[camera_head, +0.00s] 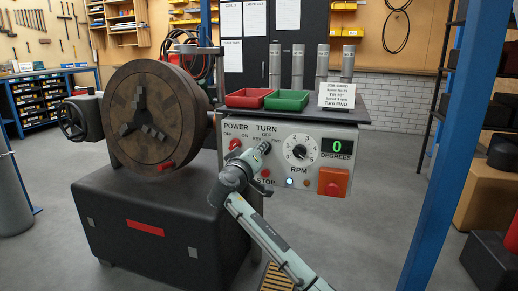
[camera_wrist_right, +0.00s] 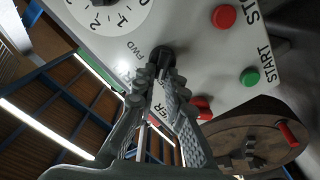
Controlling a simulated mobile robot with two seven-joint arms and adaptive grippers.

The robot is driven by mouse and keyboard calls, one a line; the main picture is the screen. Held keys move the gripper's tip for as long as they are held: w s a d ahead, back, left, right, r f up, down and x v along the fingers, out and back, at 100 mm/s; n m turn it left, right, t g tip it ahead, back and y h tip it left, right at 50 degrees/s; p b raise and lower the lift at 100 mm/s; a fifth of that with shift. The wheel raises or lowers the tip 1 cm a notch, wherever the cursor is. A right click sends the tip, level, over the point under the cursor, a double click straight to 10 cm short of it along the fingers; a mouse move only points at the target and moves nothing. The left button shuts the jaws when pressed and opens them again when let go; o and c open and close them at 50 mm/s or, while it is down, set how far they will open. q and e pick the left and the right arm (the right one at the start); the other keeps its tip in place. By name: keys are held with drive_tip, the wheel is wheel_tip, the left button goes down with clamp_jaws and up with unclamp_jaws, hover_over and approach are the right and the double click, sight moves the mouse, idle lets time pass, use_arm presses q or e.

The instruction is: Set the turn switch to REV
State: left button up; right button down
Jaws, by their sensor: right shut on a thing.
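The turn switch (camera_head: 266,147) is a small black knob under the TURN label on the grey control panel (camera_head: 314,181). My right gripper (camera_head: 258,153) is at this knob, reaching up from below. In the right wrist view the dark knob (camera_wrist_right: 160,57) sits between the tips of my right gripper (camera_wrist_right: 160,80), which is shut on it. The FWD label shows beside the knob there. The fingers hide most of the knob and the REV label in that view, so I cannot tell which way it points. My left gripper is not in view.
A large round chuck (camera_head: 150,100) stands at left, a blue post (camera_head: 447,150) at right.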

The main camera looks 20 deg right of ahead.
drive_tip(key=c, duration=1.6)
unclamp_jaws()
drive_tip(key=v, duration=1.2)
drive_tip(key=shift+f, duration=0.1)
